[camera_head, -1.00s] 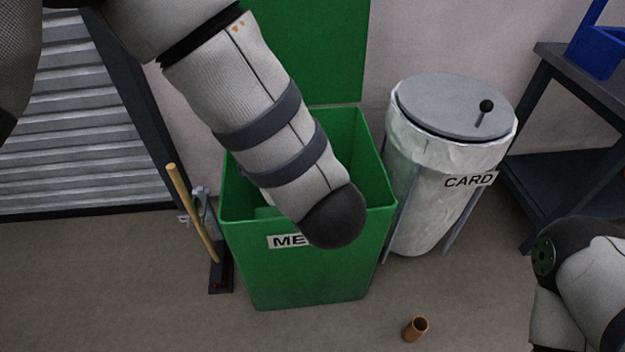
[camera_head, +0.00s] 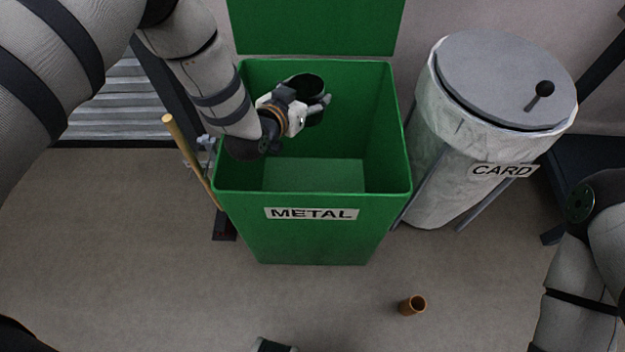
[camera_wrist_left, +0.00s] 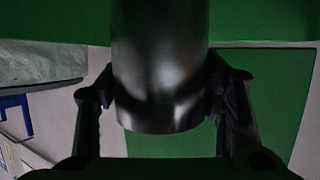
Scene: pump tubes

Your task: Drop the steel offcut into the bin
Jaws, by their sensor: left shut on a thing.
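The steel offcut (camera_head: 303,82) is a short, dark, round tube piece. My left gripper (camera_head: 312,103) is shut on it and holds it over the open mouth of the green bin marked METAL (camera_head: 310,243). In the left wrist view, the shiny offcut (camera_wrist_left: 160,65) sits between the two dark fingers of my left gripper (camera_wrist_left: 162,105). The bin's lid stands raised at the back. The inside that shows looks empty; part is hidden by my arm.
A pale bin marked CARD (camera_head: 440,170) with a grey lid (camera_head: 500,75) stands to the right. A wooden-handled broom (camera_head: 188,155) leans left of the green bin. A small brown tube (camera_head: 411,305) is on the floor in front. A dark bench (camera_head: 590,170) is at far right.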

